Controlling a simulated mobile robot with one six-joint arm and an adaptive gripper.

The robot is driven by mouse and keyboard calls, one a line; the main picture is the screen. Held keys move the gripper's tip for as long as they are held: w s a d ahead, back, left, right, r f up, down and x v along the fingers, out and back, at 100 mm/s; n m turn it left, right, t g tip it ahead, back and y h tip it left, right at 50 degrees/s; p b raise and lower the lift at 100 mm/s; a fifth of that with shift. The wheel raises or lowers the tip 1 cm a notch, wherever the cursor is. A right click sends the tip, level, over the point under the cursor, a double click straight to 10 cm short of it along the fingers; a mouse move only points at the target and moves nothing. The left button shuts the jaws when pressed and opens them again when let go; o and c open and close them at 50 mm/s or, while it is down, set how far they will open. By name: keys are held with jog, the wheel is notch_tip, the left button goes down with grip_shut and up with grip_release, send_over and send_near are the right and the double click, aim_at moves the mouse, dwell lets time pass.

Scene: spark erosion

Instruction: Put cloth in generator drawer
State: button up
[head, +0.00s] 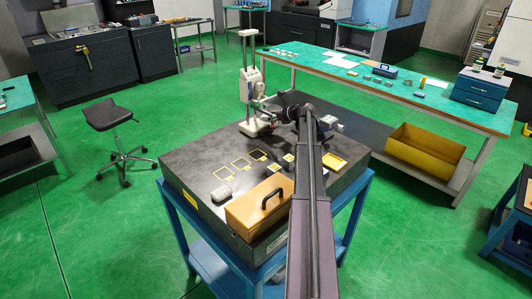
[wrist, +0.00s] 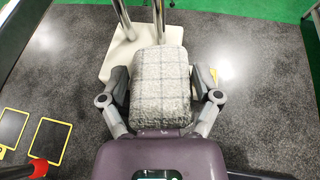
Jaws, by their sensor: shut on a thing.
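My gripper (wrist: 159,88) is shut on a folded grey checked cloth (wrist: 159,82), with one finger on each side of it in the wrist view. The cloth is above the dark tabletop, close to the white base (wrist: 92,48) of an upright column stand. In the head view my arm reaches over the table to that stand, and the arm's end largely hides the gripper and cloth. No drawer clearly marked as the generator's shows. A closed blue drawer unit (head: 480,90) stands on the green-topped bench at right.
The column stand (head: 250,85) rises at the table's far edge. A stool (head: 110,116) is left; green floor lies between.

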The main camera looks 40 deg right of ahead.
jog(key=shift+a, duration=0.1)
jog(key=shift+m+t+h, duration=0.5)
jog(key=shift+m+h, duration=0.1)
jog(key=s, duration=0.6)
jog(key=s+f+b, duration=0.1)
jog(key=s, duration=0.5)
jog(key=s+b, duration=0.1)
jog(key=s, duration=0.5)
jog(key=shift+a+f, duration=0.3)
jog(key=shift+f, duration=0.05)
jog(key=shift+m+t+h, duration=0.4)
jog(key=shift+m+h, duration=0.1)
jog(key=shift+h, duration=0.2)
jog(key=s+a, duration=0.1)
jog(key=s, duration=0.3)
jog(key=s+a+b, duration=0.1)
jog(key=s, duration=0.4)
jog(key=s+b, duration=0.1)
jog(key=s, duration=0.4)
jog(key=shift+a+f, duration=0.4)
jog(key=shift+w, duration=0.1)
jog(key=w, duration=1.1)
jog(key=w+a, duration=0.1)
jog(key=w, duration=0.4)
jog(key=shift+w, duration=0.2)
jog(key=shift+w, duration=0.1)
